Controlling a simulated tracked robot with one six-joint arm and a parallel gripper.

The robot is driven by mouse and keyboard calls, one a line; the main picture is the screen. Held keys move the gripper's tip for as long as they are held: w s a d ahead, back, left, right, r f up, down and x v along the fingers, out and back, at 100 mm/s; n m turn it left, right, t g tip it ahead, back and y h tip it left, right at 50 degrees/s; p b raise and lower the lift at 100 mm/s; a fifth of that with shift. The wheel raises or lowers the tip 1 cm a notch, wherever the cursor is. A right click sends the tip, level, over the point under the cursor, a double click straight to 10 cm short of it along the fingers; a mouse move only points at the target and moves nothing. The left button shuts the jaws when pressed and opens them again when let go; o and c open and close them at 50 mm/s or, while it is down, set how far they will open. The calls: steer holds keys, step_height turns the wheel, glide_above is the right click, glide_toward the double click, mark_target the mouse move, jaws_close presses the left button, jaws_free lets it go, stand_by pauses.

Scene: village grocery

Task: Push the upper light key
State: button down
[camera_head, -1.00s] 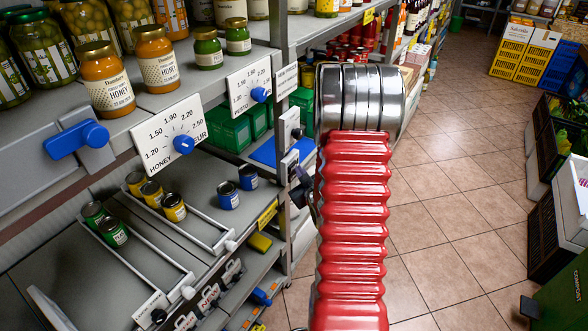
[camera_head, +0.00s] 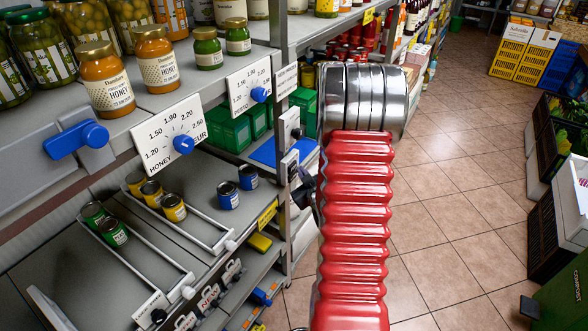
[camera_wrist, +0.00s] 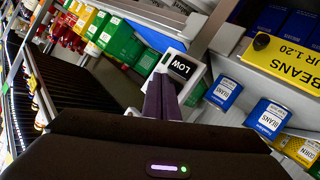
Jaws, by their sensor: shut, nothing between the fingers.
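Two small white switch plates sit on the shelf post in the head view, the upper plate (camera_head: 288,126) above the lower plate (camera_head: 289,166). Their lettering is too small to read there. In the wrist view a white plate has a dark label reading "LOW" (camera_wrist: 181,66). My gripper (camera_wrist: 161,82) is shut and empty; its fingertips overlap the left part of that plate, and I cannot tell whether they touch it. No other plate is clear in the wrist view. In the head view my gripper is mostly hidden behind my red arm, right of the lower plate.
Shelves with honey jars (camera_head: 155,58), price dials and small tins (camera_head: 228,195) stand on the left. A blue dial knob (camera_head: 259,94) juts out left of the upper plate. Blue bean tins (camera_wrist: 268,117) show in the wrist view. The tiled floor (camera_head: 450,180) at right is clear.

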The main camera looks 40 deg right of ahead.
steer(key=shift+s, duration=0.1)
steer(key=s, duration=0.2)
steer(key=s+d, duration=0.1)
steer(key=s, duration=0.2)
steer(key=shift+s+d, duration=0.3)
steer(key=shift+d, duration=0.05)
stand_by(0.7)
steer(key=s+a+f+m+g+y, duration=0.2)
steer(key=s+a+f+m+g, duration=0.2)
steer(key=s+f+g, duration=0.5)
steer(key=s+a+r+n+y, duration=0.2)
steer(key=s+a+r, duration=0.1)
steer(key=a+r, duration=1.1)
steer(key=s+a+r+n+t+y, duration=0.1)
steer(key=s+a+r+y, duration=0.1)
steer(key=a+r, duration=1.3)
steer(key=s+a, duration=0.1)
steer(key=a, duration=0.6)
steer(key=shift+a+n+t+y, duration=0.2)
steer(key=shift+n+t+y, duration=0.1)
steer(key=shift+n, duration=0.1)
